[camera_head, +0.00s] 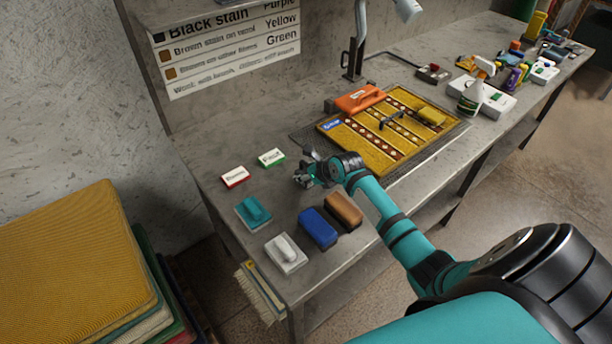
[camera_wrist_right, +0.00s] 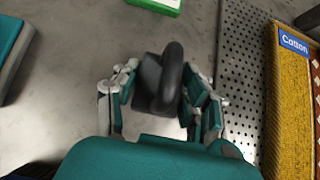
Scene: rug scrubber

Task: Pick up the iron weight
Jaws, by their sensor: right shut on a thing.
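The iron weight (camera_wrist_right: 155,85) is a dark block with a rounded loop handle, in the middle of the right wrist view. My right gripper (camera_wrist_right: 163,90) has one finger on each side of it and is shut on it. In the head view my right gripper (camera_head: 304,176) is low over the grey workbench (camera_head: 215,188), left of the yellow rug (camera_head: 350,148). The weight is hard to make out there. I cannot tell whether it still touches the bench. My left gripper is not in view.
Two small labelled boxes (camera_head: 235,176) lie left of my right gripper. Teal (camera_head: 254,212), white (camera_head: 285,253), blue (camera_head: 318,229) and brown (camera_head: 344,210) brushes lie near the front end. An orange tool (camera_head: 360,98) lies on the rug's far edge. A perforated plate (camera_wrist_right: 240,75) is right of the weight.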

